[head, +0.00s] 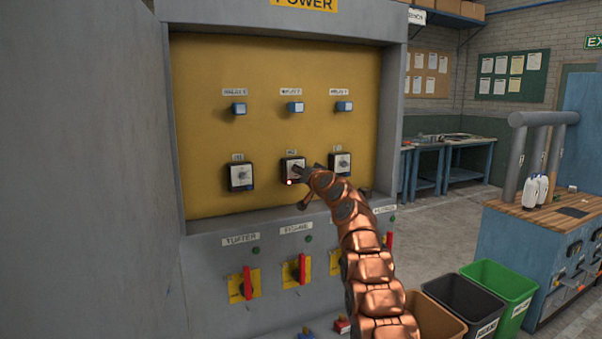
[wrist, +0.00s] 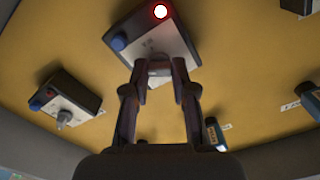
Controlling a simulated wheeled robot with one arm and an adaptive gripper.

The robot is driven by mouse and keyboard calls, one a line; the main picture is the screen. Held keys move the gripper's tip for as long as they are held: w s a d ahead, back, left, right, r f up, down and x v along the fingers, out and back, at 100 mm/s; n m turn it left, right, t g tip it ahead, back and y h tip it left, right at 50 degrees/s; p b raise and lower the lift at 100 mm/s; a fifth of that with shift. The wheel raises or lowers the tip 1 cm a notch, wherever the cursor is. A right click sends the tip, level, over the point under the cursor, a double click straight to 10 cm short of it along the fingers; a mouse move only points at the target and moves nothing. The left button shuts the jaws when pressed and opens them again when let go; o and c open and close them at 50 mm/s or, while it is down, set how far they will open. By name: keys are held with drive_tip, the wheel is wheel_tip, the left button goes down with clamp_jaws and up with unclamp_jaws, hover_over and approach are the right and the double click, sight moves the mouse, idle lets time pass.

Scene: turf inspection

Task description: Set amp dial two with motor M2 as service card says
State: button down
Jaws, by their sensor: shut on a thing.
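The amp dial two box (head: 291,168), in the middle of three dial boxes on the yellow panel, has a small label above it that looks like M2. A red light glows at its lower left corner. In the wrist view the same box (wrist: 170,42) shows the glowing light and a blue button. My gripper (head: 304,172) is at this box. In the wrist view my gripper (wrist: 160,70) is shut on the dial knob, which its fingers mostly hide. The pointer's setting cannot be read. I cannot identify a service card.
Similar dial boxes stand left (head: 240,177) and right (head: 341,163), the right one close to my arm. Blue-faced switches (head: 295,107) sit above. Red-handled switches (head: 247,283) are below. Bins (head: 497,290) and a wooden-topped bench (head: 555,204) stand right.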

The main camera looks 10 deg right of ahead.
drive_tip(key=c, duration=0.9)
unclamp_jaws()
drive_tip(key=shift+c, duration=0.2)
